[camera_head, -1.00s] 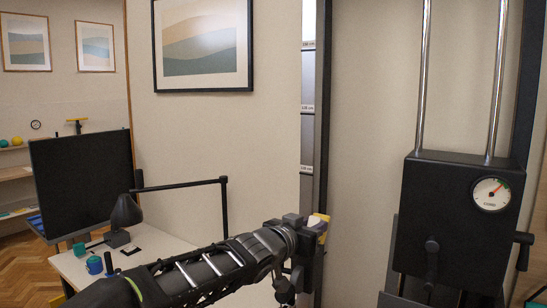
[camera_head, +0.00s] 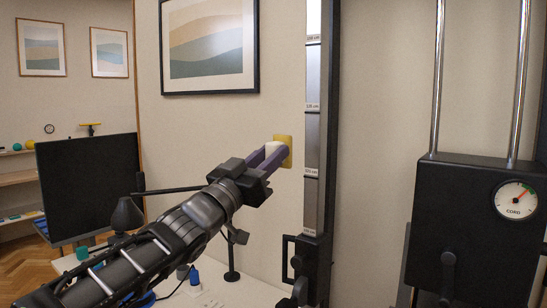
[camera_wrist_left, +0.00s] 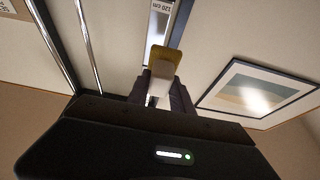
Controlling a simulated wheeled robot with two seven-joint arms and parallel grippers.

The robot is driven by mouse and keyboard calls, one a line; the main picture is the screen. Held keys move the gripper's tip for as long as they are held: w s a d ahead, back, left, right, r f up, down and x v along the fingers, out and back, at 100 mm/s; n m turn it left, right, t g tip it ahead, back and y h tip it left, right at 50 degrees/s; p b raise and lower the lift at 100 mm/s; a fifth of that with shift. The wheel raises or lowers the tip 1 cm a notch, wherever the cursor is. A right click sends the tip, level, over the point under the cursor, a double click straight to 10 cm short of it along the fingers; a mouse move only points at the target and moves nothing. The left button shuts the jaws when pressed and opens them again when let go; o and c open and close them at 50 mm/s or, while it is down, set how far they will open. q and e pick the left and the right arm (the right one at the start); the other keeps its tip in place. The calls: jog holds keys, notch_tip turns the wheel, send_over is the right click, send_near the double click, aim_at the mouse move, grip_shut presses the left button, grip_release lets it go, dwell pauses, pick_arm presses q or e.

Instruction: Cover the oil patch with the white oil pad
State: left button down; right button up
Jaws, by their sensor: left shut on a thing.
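No oil patch shows in either view. My right gripper is not in view.
A black box with a dial (camera_head: 515,201) and chrome rods (camera_head: 438,80) stands at the right. A height scale (camera_head: 313,100) runs up the wall. A framed picture (camera_head: 209,45) hangs above.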

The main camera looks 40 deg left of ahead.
pick_arm(q)
jog(key=shift+w, duration=0.15)
jog(key=shift+w, duration=2.9)
jog(key=c, duration=1.6)
grip_release()
grip_shut()
